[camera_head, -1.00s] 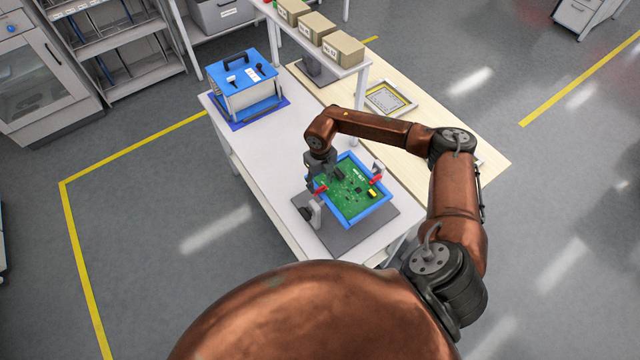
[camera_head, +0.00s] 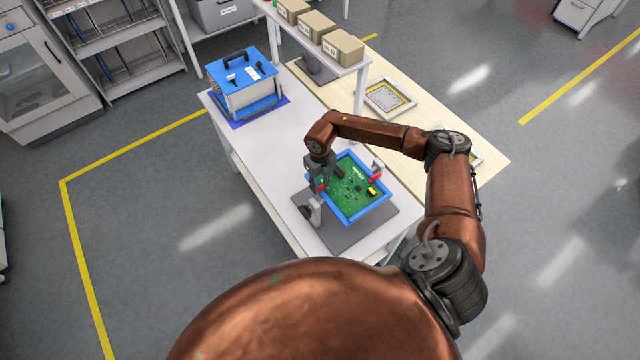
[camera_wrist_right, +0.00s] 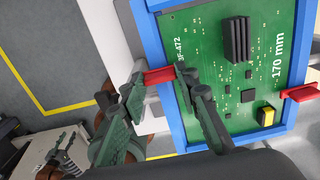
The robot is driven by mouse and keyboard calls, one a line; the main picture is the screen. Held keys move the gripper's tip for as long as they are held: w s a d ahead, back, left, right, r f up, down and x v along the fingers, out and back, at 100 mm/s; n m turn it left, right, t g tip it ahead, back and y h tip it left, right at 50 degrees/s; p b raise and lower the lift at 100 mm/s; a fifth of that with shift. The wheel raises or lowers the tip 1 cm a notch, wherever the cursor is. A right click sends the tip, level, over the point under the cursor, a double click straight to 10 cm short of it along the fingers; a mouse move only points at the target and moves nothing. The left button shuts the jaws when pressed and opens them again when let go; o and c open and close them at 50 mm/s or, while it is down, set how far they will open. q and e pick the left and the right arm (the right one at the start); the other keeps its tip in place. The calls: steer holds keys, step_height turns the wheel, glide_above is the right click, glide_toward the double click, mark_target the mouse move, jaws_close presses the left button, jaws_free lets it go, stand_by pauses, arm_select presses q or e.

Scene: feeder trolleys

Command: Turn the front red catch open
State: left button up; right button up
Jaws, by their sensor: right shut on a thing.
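A green circuit board (camera_head: 350,190) lies in a blue frame (camera_head: 365,219) on a grey plate on the white table. A red catch (camera_wrist_right: 159,75) sits at the frame's left side in the right wrist view, its bar lying across the blue rim. My right gripper (camera_wrist_right: 163,88) has its two fingers on either side of this catch and is shut on it; in the head view the gripper (camera_head: 317,178) partly hides the catch (camera_head: 322,187). A second red catch (camera_head: 376,179) stands at the opposite side, also in the wrist view (camera_wrist_right: 300,93).
A blue-topped box (camera_head: 240,72) with a black handle stands at the table's far end. Tan boxes (camera_head: 343,47) stand on a raised white shelf. A flat framed panel (camera_head: 388,98) lies on the light wooden surface. The white table's middle (camera_head: 262,150) is clear.

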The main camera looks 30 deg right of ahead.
steer(key=shift+c, duration=1.1)
steer(key=shift+f+n+b, duration=0.15)
steer(key=shift+n+b, duration=0.75)
steer(key=shift+b, duration=0.3)
steer(key=n+b, duration=1)
steer(key=n, duration=0.1)
steer(key=shift+n, duration=0.4)
steer(key=shift+n+b, duration=1.65)
steer(key=shift+n, duration=0.45)
steer(key=shift+r, duration=0.2)
